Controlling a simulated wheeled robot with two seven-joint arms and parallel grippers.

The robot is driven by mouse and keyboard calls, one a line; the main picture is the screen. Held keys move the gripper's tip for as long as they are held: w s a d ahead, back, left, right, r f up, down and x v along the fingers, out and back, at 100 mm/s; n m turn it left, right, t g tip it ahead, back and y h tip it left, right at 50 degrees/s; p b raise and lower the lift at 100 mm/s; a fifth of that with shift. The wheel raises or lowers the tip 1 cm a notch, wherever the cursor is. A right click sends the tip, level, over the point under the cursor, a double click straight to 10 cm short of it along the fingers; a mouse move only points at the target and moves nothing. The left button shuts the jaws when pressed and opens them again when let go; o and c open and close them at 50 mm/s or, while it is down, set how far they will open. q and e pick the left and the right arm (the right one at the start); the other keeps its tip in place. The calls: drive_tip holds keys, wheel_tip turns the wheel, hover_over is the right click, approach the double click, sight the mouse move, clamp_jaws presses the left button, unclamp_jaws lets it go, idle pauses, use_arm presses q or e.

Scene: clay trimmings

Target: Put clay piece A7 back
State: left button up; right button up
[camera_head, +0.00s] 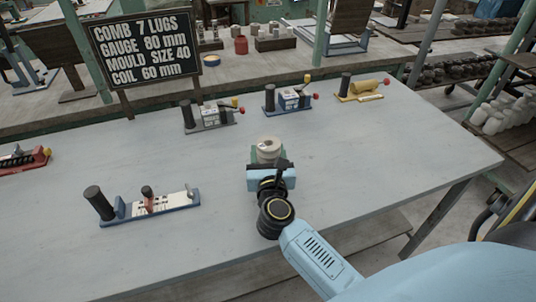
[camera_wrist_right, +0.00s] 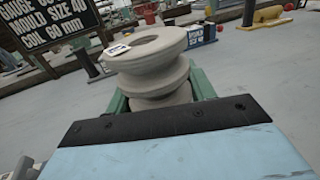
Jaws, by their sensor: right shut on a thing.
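A grey, spool-shaped clay piece (camera_head: 267,145) with a ringed top and a hole in it is upright near the middle of the table. In the right wrist view the same clay piece (camera_wrist_right: 158,48) carries a small white tag, whose writing I cannot read. My right gripper (camera_head: 268,157) is shut on it, with a green finger on either side; the gripper also shows in the right wrist view (camera_wrist_right: 160,98). The underside of the piece is hidden, so I cannot tell whether it touches the table. My left gripper is not in view.
The grey table (camera_head: 370,165) has free room on the right. A blue-based fixture (camera_head: 160,206) stands at left front, a red one (camera_head: 25,158) at the left edge. Grey (camera_head: 211,119), blue (camera_head: 289,103) and yellow (camera_head: 362,90) fixtures line the back, beside a lettered board (camera_head: 146,50).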

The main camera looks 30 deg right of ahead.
drive_tip(key=o, duration=1.1)
drive_tip(key=shift+f, duration=0.2)
drive_tip(key=o, duration=0.4)
drive_tip(key=shift+o, duration=0.2)
drive_tip(key=shift+r, duration=0.25)
drive_tip(key=v, duration=0.7)
drive_tip(key=shift+s, duration=0.1)
drive_tip(key=shift+s+a, duration=0.1)
drive_tip(key=shift+s, duration=0.1)
